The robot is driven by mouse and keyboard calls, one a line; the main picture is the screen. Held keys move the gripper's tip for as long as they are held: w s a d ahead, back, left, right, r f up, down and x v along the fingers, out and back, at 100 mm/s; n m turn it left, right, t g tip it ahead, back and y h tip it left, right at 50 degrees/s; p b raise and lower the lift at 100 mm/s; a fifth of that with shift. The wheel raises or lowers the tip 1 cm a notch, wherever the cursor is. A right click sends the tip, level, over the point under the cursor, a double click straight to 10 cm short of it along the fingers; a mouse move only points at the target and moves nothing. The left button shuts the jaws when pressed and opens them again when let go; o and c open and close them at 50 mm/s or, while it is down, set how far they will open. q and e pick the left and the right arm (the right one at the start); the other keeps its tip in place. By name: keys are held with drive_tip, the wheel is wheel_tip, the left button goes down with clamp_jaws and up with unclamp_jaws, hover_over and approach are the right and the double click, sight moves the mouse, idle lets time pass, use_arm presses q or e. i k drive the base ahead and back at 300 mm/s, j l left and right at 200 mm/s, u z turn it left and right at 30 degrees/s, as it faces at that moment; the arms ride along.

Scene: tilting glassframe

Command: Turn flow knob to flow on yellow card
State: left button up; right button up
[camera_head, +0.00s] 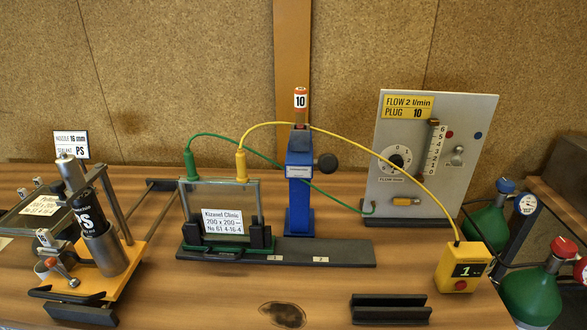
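The yellow card (408,106) is at the top left of an upright grey panel (467,117) at the back right. It reads "FLOW 2 l/min" and "PLUG 10". The flow knob (397,159) is below it, a black knob on a round white dial with a 0 and other numbers. The knob's exact setting is too small to tell. A flow scale (436,152), numbered up to 6, stands to the right of the dial. The float's height in its tube is unclear. Neither of my grippers is visible in the head view.
A yellow box (463,267) with a display and red button stands in front. Yellow (330,133) and green (240,141) hoses arch from the glass frame (222,209). A blue stand (299,198) is left of the panel. Green cylinders (533,296) stand right. Free table lies front centre.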

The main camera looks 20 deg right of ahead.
sight(396, 160)
drive_tip(key=z, duration=1.4)
